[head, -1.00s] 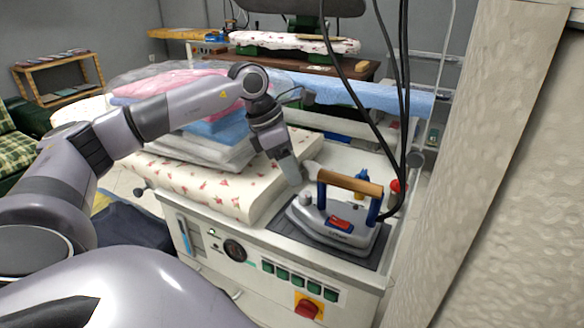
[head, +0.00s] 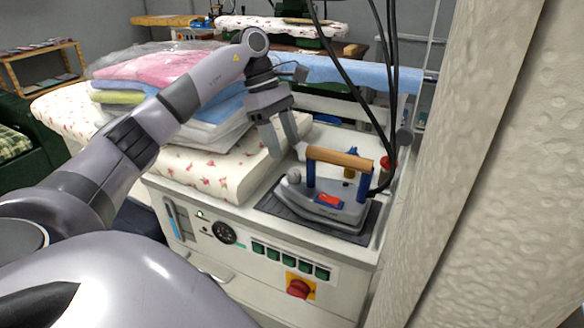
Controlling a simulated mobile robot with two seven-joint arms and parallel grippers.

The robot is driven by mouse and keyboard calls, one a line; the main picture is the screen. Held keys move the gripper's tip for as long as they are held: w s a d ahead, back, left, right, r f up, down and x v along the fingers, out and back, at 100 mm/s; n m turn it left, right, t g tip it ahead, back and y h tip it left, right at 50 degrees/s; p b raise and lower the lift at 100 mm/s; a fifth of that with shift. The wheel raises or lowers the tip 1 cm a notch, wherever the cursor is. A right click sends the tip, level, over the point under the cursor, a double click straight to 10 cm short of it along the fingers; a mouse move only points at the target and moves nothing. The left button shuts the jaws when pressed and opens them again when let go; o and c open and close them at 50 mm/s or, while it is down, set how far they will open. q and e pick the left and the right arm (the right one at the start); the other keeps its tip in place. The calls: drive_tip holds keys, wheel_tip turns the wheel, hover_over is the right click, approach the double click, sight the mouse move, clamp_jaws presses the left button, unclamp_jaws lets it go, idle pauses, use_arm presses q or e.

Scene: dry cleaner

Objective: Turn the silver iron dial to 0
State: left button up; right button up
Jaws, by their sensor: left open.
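The silver iron (head: 340,211) sits flat on a dark pad on top of the white ironing station, with a wooden handle (head: 341,158) on blue posts. A small round silver knob (head: 293,178), which looks like the dial, stands up at the iron's left end; its marks are too small to read. My left gripper (head: 287,151) is open and empty, fingers pointing down, just above and behind the knob. The fingertips seem apart from the iron, though the exact gap is hard to tell. My right gripper is not in view.
A floral padded board (head: 205,168) with bagged, folded clothes (head: 160,70) lies left of the iron. Black cables (head: 391,80) hang down to the iron's right. A red knob (head: 299,288) and green buttons are on the station's front. A textured pale wall (head: 510,180) closes the right side.

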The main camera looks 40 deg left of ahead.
sight(294, 172)
use_arm(q)
drive_tip(key=x, duration=0.6)
drive_tip(key=shift+d+f, duration=0.15)
drive_tip(key=shift+f, duration=0.2)
drive_tip(key=c, duration=1)
